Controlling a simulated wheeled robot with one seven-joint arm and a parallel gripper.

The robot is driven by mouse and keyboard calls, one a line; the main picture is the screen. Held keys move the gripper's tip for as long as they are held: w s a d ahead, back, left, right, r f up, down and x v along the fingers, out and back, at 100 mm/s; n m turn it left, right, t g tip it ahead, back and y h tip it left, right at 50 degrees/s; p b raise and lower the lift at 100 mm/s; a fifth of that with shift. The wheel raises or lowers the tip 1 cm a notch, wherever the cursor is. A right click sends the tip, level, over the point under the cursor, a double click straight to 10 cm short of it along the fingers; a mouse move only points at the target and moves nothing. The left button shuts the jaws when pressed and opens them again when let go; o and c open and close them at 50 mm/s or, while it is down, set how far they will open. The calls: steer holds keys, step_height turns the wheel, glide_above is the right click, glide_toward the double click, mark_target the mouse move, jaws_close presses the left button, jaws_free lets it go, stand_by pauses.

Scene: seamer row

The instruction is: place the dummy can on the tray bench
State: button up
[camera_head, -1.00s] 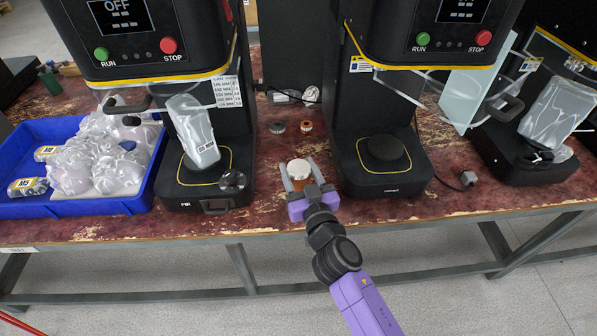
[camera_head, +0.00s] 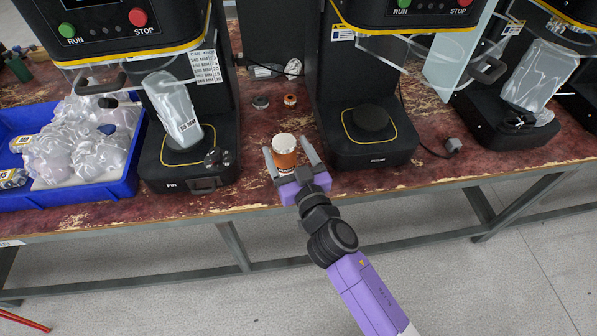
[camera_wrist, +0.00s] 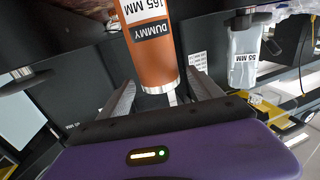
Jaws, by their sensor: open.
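The dummy can (camera_head: 285,158) is an orange cylinder with a white top, upright on the bench near its front edge, between two seaming machines. Its black "DUMMY" and white "165 MM" labels show in the wrist view (camera_wrist: 158,62). My gripper (camera_head: 287,146) is open, with one finger on each side of the can and a visible gap to each. It comes in from the front; its fingers also show in the wrist view (camera_wrist: 160,92). The bench (camera_head: 235,195) has a worn, dark red top. A blue tray (camera_head: 85,203) with clear bags sits on it at the left.
The left machine (camera_head: 190,180) has a clear bag on its pad. The right machine's pad (camera_head: 371,118) is empty. Two small round parts (camera_head: 290,100) lie behind the can. A plug with cable (camera_head: 452,146) lies to the right. Another bagged machine stands at far right.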

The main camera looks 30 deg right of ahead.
steer(key=s+b, duration=0.2)
steer(key=s, duration=0.7)
steer(key=shift+a, duration=0.45)
steer(key=shift+s, duration=0.1)
steer(key=s+f+n+g+y, duration=0.1)
steer(key=s+f, duration=0.1)
steer(key=s, duration=1)
steer(key=s+f+g+y, duration=0.1)
steer(key=s+f, duration=0.1)
steer(key=s, duration=0.9)
steer(key=s+d+r+g, duration=0.1)
steer(key=s+r, duration=0.4)
steer(key=s, duration=0.3)
steer(key=shift+s, duration=0.4)
steer(key=shift+r, duration=0.1)
